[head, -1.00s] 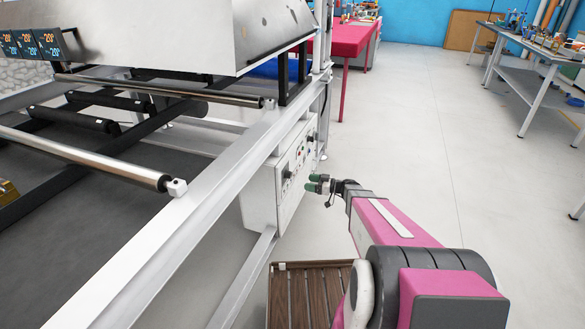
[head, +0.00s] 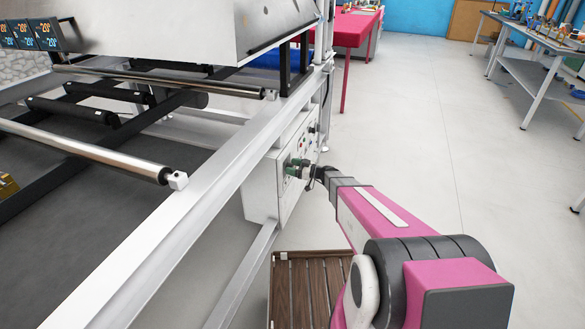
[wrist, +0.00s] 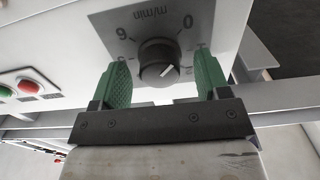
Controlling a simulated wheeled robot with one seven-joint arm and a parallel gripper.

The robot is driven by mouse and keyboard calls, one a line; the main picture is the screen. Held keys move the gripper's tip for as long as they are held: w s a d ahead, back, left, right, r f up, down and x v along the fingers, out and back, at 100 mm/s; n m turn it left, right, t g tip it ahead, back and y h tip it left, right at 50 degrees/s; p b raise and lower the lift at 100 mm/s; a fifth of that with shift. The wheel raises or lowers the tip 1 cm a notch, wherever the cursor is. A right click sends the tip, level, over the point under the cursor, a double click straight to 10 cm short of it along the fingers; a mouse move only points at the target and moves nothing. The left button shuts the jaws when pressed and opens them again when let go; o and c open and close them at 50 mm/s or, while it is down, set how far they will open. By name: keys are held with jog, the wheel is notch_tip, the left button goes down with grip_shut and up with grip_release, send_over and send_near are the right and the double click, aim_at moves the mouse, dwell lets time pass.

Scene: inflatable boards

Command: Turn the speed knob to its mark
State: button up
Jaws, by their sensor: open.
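The speed knob (wrist: 158,62) is black and round with a white pointer line, on a grey dial plate (wrist: 118,28) marked "m/min" with numbers that appear upside down in the wrist view. The knob sits between the two green fingers of my gripper (wrist: 160,84), with a gap on each side. My gripper is open around it and does not hold it. In the head view my gripper (head: 297,167) is at the front of the white control box (head: 262,190) and hides the knob.
A green button (wrist: 6,92) and a red button (wrist: 28,86) are left of the dial in the wrist view. The machine's white frame rail (head: 165,210) runs beside the box. A brown slatted pallet (head: 300,290) lies below my arm.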

jog(key=shift+a, duration=0.15)
jog(key=c, duration=0.9)
jog(key=shift+m, duration=0.3)
